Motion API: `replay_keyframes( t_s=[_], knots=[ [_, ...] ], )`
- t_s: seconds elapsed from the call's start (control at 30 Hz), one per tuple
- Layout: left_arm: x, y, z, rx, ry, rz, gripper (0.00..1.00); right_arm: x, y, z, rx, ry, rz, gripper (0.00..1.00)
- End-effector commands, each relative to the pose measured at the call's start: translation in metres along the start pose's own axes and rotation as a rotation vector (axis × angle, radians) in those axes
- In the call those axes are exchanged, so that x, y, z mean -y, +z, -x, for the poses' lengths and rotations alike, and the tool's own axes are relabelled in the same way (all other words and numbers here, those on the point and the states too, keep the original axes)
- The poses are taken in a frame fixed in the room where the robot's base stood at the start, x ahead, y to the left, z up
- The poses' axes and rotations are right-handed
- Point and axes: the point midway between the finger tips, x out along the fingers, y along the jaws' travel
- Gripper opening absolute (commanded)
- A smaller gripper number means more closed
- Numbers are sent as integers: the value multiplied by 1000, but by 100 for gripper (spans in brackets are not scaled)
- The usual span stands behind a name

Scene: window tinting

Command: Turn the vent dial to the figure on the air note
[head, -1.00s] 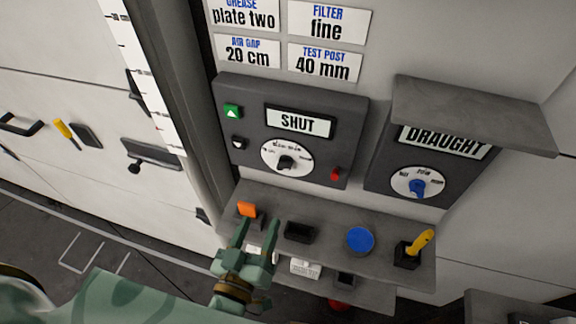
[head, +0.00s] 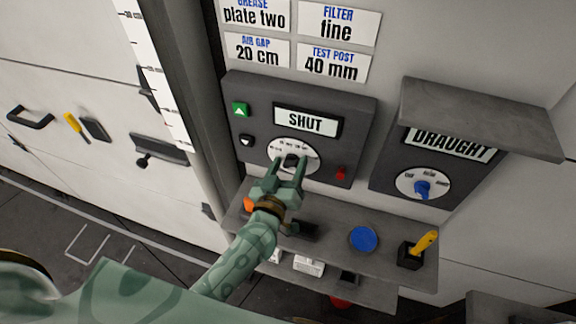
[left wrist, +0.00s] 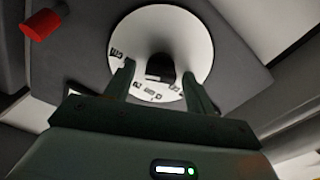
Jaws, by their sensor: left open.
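A dark panel (head: 353,110) under the notes bears a SHUT display (head: 306,121) and a round white dial (head: 282,148) with a dark knob (head: 291,158). The dial's small print is too blurred to read. The air note (head: 257,50) reads "AIR GAP 20 cm". My left gripper (head: 291,168) is open in front of the dial, a finger on each side of the knob. In the left wrist view the gripper (left wrist: 158,74) is open, with the dark knob (left wrist: 160,66) between the fingers, apart from both. My right gripper is out of view.
The panel also has a green button (head: 240,109) and a red knob (head: 341,173). A DRAUGHT panel with a blue-knobbed dial (head: 422,188) stands at right under a jutting hood (head: 480,120). The shelf below holds a blue disc (head: 363,238) and a yellow-handled tool (head: 425,243).

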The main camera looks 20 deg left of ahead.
Motion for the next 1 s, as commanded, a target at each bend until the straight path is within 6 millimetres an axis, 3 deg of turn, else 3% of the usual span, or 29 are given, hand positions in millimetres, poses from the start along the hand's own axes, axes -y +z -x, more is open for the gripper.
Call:
replay_keyframes(
  t_s=[0.17,0.33,0.37,0.67,1.0],
  knots=[
    [0,0,0,0,0,0,55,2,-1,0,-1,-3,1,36],
    [0,0,0,0,0,0,13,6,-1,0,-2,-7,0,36],
    [0,0,0,0,0,0,10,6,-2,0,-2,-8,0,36],
    [0,0,0,0,0,24,10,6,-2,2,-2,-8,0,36],
    [1,-1,1,1,0,221,10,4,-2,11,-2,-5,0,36]
  ],
)
